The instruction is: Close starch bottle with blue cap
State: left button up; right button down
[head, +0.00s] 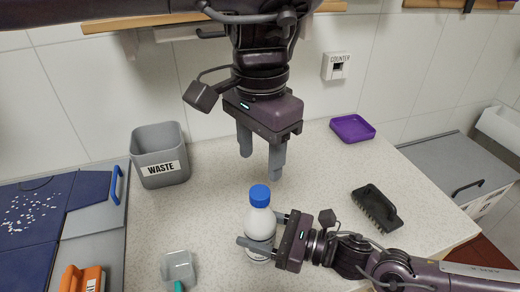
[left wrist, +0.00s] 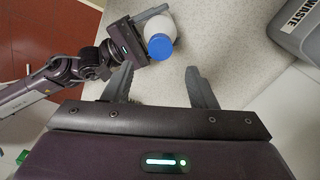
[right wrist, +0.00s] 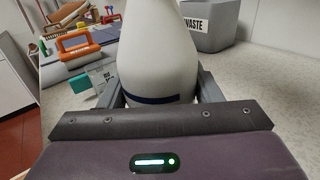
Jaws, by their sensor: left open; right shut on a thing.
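The white starch bottle (head: 259,226) stands upright on the counter in the head view. The blue cap (head: 260,195) sits on its top; how tightly cannot be told. My right gripper (head: 262,230) is shut on the bottle's body from the right. In the right wrist view the bottle (right wrist: 157,55) fills the space between the fingers, its top out of frame. My left gripper (head: 260,162) is open and empty, pointing down, above and behind the cap. In the left wrist view the blue cap (left wrist: 160,46) lies beyond the open fingers (left wrist: 160,85).
A grey waste bin (head: 160,155) stands at the back left. A clear container (head: 178,267) is at the front left, near an orange-handled tool (head: 82,279). A black brush (head: 377,207) and a purple tray (head: 352,128) lie to the right. The counter between is clear.

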aim_at(260, 192)
pick_arm(q)
jog(key=shift+f, duration=0.1)
jog(key=shift+f, duration=3.95)
jog(key=shift+c, duration=0.3)
